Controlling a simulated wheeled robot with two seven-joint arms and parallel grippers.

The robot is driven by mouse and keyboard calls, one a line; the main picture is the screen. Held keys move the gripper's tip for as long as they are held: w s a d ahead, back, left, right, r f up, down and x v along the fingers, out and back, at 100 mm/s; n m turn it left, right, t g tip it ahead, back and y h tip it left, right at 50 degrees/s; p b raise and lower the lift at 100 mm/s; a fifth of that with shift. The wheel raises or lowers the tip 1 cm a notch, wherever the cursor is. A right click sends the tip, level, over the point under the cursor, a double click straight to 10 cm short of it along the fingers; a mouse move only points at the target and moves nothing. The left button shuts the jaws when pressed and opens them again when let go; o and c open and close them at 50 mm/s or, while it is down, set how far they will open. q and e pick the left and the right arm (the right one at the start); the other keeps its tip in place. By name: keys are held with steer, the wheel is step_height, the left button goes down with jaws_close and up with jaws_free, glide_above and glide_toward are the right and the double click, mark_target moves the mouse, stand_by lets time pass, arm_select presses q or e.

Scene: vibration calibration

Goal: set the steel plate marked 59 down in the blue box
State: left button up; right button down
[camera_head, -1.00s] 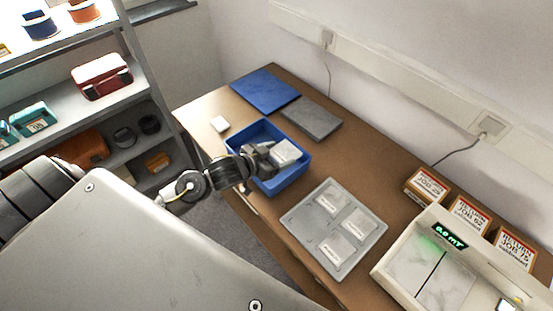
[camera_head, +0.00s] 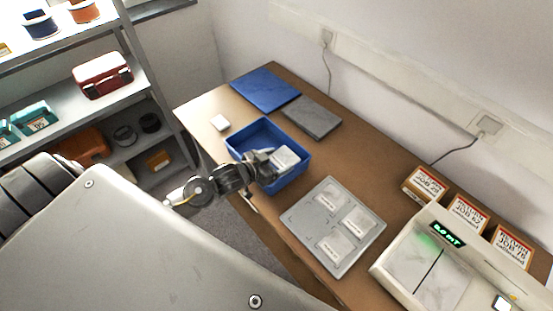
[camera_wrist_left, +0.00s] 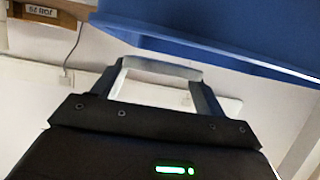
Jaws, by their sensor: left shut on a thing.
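The blue box (camera_head: 294,179) stands on the brown table, left of the grey tray. My left gripper (camera_head: 271,163) reaches over its near left wall. It is shut on a pale steel plate (camera_head: 285,157), held within the box's opening at its right end. I cannot read the plate's mark or tell whether it touches the box floor. In the left wrist view, the fingers (camera_wrist_left: 160,82) have the plate's pale edge (camera_wrist_left: 160,66) between them, and the blue box (camera_wrist_left: 215,45) fills the top. My right gripper is not in view.
A grey tray (camera_head: 296,221) with several labelled plates lies right of the box. A blue mat (camera_head: 265,90) and a dark grey slab (camera_head: 312,118) lie behind it. A small white block (camera_head: 220,123) is at left. A measuring device (camera_head: 395,267) and labelled cartons (camera_head: 424,184) stand at right.

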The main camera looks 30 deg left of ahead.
arm_select(q)
steer(key=shift+f, duration=0.25)
steer(key=o, duration=1.4)
steer(key=shift+s+r, duration=0.1)
steer(key=shift+r, duration=0.6)
steer(key=b+v, duration=0.1)
steer(key=v, duration=1)
steer(key=shift+s+a+b, duration=0.2)
steer(key=shift+s+b, duration=0.2)
